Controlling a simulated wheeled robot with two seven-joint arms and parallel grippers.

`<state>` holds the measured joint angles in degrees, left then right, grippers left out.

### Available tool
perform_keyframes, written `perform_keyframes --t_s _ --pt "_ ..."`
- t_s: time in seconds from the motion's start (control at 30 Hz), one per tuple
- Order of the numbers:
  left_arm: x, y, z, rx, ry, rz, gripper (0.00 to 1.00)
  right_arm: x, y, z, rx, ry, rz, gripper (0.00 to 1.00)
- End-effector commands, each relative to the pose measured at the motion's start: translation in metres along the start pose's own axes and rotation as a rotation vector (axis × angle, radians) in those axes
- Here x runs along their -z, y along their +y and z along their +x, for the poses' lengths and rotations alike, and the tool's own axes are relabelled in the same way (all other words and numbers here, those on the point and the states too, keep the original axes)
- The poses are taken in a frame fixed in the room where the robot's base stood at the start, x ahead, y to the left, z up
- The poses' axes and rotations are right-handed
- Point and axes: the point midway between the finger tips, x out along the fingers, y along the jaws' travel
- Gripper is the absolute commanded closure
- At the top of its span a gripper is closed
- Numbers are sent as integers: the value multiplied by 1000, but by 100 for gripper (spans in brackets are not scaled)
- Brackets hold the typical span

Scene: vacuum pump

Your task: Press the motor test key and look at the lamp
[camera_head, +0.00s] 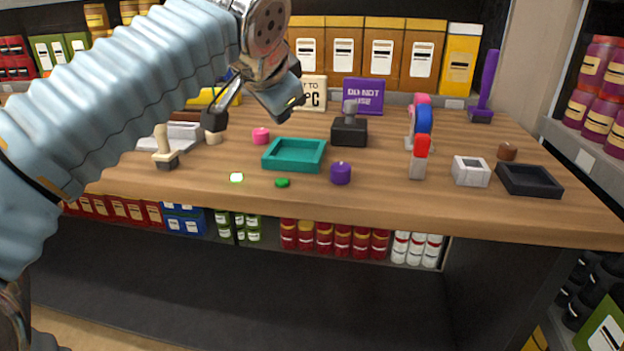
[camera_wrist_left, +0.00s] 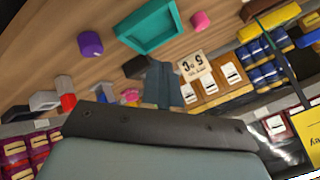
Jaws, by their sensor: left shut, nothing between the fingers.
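No key or lamp carries a label that I can read. A small lit pale-green piece (camera_head: 237,177) lies near the front edge of the bench in the head view and looks like a lamp. A flat dark-green button-like piece (camera_head: 283,183) sits just right of it. My left gripper (camera_head: 293,105) reaches in from the left, above the back of the bench, behind the teal tray and apart from both green pieces. It is shut and empty; its fingers also show in the left wrist view (camera_wrist_left: 162,85). My right gripper is not in view.
The teal tray (camera_head: 294,168) stands behind the green pieces, with a purple knob (camera_head: 341,174) to its right. A black block (camera_head: 349,132), a red-tipped piece (camera_head: 420,157), a pale box (camera_head: 471,171) and a dark tray (camera_head: 529,193) stand further right. The front edge between them has bare wood.

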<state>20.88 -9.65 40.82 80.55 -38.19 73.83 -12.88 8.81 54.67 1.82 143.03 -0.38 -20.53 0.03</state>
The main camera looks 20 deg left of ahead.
Motion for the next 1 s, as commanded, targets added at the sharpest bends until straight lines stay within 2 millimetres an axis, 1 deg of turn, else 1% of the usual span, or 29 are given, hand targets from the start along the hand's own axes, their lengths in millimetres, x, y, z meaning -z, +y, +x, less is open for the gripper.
perform_keyframes --t_s 0.43,0.67,0.8,1.0 --pt "-2 1 2 1 -1 0 100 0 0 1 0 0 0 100" --pt "-12 11 15 0 -3 0 100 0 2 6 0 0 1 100" --pt "-24 23 32 0 -1 -1 100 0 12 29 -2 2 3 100" --pt "-37 37 51 0 -1 -1 100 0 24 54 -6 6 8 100"
